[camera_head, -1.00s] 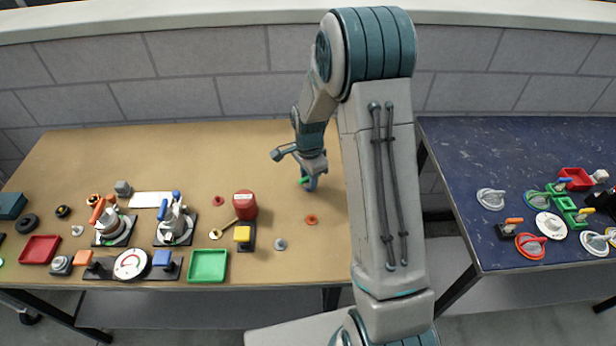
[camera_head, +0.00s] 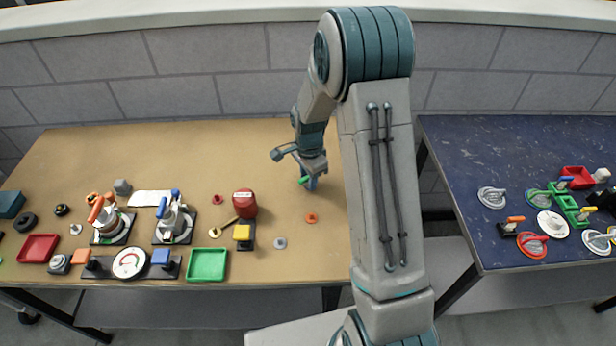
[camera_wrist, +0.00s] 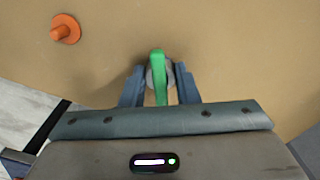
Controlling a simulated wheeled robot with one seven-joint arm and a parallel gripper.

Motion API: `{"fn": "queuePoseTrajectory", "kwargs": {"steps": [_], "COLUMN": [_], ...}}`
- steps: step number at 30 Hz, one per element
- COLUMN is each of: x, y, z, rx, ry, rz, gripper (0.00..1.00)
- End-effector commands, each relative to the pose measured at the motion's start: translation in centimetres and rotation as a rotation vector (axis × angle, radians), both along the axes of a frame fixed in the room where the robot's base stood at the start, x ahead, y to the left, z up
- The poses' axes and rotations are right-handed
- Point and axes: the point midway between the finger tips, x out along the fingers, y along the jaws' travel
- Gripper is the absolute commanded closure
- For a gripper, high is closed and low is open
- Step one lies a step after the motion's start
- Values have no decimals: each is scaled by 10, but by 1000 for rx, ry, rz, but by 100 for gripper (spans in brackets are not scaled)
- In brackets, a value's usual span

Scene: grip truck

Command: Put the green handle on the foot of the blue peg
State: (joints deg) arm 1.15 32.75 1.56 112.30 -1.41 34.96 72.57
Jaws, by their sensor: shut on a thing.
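The green handle (camera_wrist: 158,78) is upright in the wrist view, with a round grey part beneath it. My gripper (camera_wrist: 159,85) is shut on it, one blue-grey finger on each side. In the head view my gripper (camera_head: 309,183) is low over the right end of the brown table, and a bit of the green handle (camera_head: 303,180) shows beside the fingers. I cannot tell if the handle touches the table. A small blue peg (camera_head: 565,181) shows on the dark blue table at right, near a red tray; its foot is too small to make out.
An orange knobbed disc (camera_head: 311,217) lies near my gripper. A red can (camera_head: 244,203), a yellow-topped block (camera_head: 242,234), a green tray (camera_head: 207,265) and clamps stand farther left. A gap separates the brown table (camera_head: 300,262) from the dark table (camera_head: 460,160). Several discs crowd the dark table's right side.

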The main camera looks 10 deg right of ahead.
Motion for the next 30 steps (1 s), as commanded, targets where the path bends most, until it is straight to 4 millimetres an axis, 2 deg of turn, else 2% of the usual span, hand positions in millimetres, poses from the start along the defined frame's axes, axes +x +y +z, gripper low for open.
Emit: {"fn": "queuePoseTrajectory", "kwargs": {"steps": [20, 21, 22, 23, 29, 30], "x": [0, 0, 0, 0, 0, 0], "y": [0, 0, 0, 0, 0, 0], "z": [-4, -4, -4, -4, -4, -4], "rx": [0, 0, 0, 0, 0, 0], "ry": [0, 0, 0, 0, 0, 0], "rz": [-1, -1, -1, -1, 0, 0], "gripper": [96, 61, 52, 47, 47, 35]}}
